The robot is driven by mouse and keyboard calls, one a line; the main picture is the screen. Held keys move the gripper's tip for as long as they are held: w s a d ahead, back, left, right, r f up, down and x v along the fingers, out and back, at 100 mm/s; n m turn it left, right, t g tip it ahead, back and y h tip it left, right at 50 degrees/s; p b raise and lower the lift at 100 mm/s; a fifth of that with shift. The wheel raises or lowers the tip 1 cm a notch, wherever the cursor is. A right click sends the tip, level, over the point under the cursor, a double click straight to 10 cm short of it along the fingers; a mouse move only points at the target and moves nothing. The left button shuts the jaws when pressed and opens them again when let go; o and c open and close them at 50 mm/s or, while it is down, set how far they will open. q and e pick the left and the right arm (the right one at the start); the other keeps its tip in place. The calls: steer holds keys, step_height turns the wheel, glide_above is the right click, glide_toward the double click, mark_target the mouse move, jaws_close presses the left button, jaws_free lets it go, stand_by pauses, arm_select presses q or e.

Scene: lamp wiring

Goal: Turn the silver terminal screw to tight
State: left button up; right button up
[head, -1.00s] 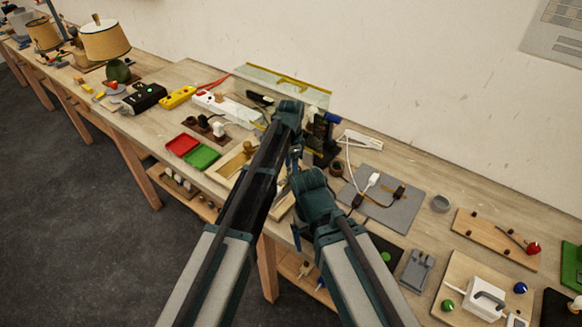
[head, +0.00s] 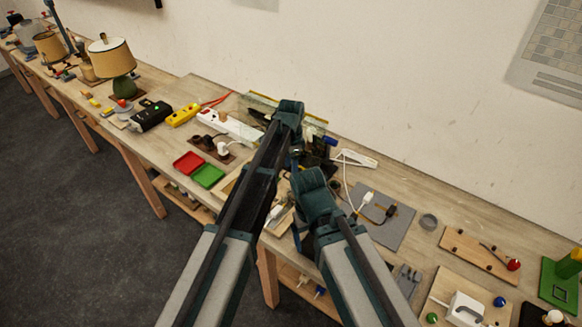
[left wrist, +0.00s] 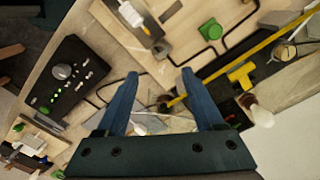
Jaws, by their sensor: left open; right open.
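My left gripper (left wrist: 160,88) is open, its two blue fingers spread with nothing held between them. In the head view it is the higher gripper (head: 297,152), over the middle of the bench and partly hidden by its own arm. My right gripper (head: 297,232) is lower, near the bench's front edge, mostly behind its own arm; nothing shows held in it. I cannot make out the silver terminal screw for certain. In the left wrist view a black board (left wrist: 72,75) with a round grey knob (left wrist: 62,72) lies left of the fingers, apart from them.
Red (head: 188,162) and green trays (head: 207,175) lie left of my arms, with a white power strip (head: 230,126) behind. A grey mat (head: 392,229) with plugs lies to the right. In the left wrist view, a yellow bar (left wrist: 235,65) runs right of the fingers.

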arm_select(q)
step_height(320, 180, up, 3)
steer(key=shift+r+p, duration=0.1)
steer(key=shift+p, duration=0.9)
arm_select(e)
step_height(320, 180, up, 3)
steer(key=shift+r, duration=0.1)
arm_select(q)
steer(key=s+a+n, duration=1.4)
steer(key=s+a, duration=0.3)
steer(key=s, duration=0.5)
steer(key=s+d+f+m+y+b, duration=0.1)
steer(key=s+d+f+m+b, duration=0.2)
steer(key=d+f+b, duration=0.7)
steer(key=shift+s+d+f+m, duration=0.25)
steer(key=shift+s+d, duration=0.2)
steer(key=shift+s, duration=0.5)
arm_select(e)
step_height(320, 180, down, 10)
steer(key=shift+f, duration=0.25)
